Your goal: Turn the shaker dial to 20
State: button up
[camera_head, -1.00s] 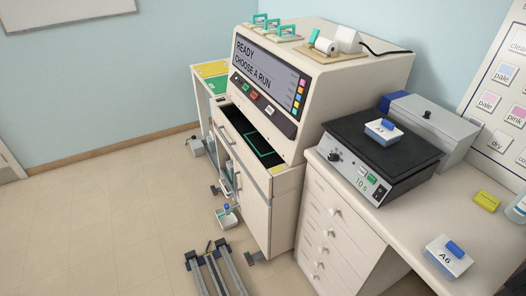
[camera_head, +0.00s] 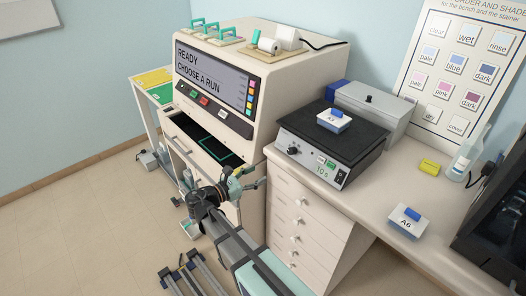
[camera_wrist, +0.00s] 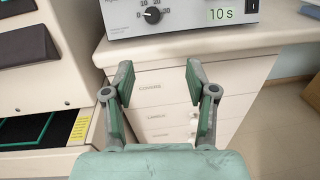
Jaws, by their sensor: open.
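The shaker (camera_head: 328,148) is a grey box with a black top, standing on the bench. Its black dial (camera_head: 293,151) is at the left of the front panel. In the wrist view the dial (camera_wrist: 152,15) shows near the top edge, with small numbers around it; its pointer setting is too small to read surely. A green label (camera_wrist: 221,14) beside it reads "10 s". My gripper (camera_head: 254,178) is open and empty, in front of the drawers, below and left of the dial. In the wrist view its fingers (camera_wrist: 159,75) are spread below the dial, touching nothing.
Drawers (camera_head: 300,215) lie below the bench.

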jog(key=a+r, duration=0.1)
jog(key=p, duration=0.5)
send_near(290, 151)
jog(key=x, duration=0.9)
grip_shut()
